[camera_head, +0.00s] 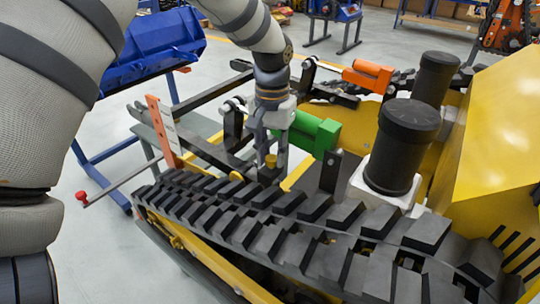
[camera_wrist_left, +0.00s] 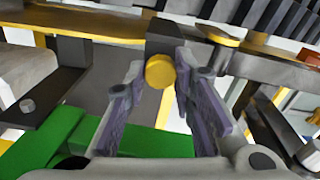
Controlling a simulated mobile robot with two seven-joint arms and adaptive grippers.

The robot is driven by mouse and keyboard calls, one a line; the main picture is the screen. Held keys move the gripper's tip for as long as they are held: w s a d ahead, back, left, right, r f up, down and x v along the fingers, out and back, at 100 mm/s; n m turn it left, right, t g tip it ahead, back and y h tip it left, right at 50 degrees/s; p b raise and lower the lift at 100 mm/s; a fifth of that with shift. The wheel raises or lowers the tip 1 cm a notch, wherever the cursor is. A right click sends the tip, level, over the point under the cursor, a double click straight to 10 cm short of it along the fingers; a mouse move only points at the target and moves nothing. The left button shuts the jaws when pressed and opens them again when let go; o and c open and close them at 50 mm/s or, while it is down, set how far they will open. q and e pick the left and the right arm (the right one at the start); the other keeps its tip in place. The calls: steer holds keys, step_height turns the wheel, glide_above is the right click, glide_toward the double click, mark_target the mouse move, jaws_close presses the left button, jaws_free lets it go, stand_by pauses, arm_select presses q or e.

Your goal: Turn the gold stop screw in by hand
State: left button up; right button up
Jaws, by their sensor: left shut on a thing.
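The gold stop screw (camera_head: 271,160) has a round head and sits on a dark block (camera_head: 268,176) beside the track. In the left wrist view its gold head (camera_wrist_left: 160,71) shows between the two fingertips. My left gripper (camera_head: 273,170) points down over the screw and is shut on it. The wrist view shows its grey-purple fingers (camera_wrist_left: 158,78) on either side of the head. The screw's shank is hidden. My right gripper is in neither view.
The black track (camera_head: 250,215) runs close in front of the gripper. A green cylinder (camera_head: 316,133) lies just right of it, and an orange one (camera_head: 368,75) farther back. An orange upright lever (camera_head: 161,130) stands left. Black capped posts (camera_head: 402,130) rise right.

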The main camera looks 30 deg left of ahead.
arm_select(q)
steer(key=m, duration=0.3)
steer(key=shift+r, duration=0.2)
steer(key=m, duration=0.6)
steer(key=shift+f+m, duration=0.1)
steer(key=shift+m, duration=0.2)
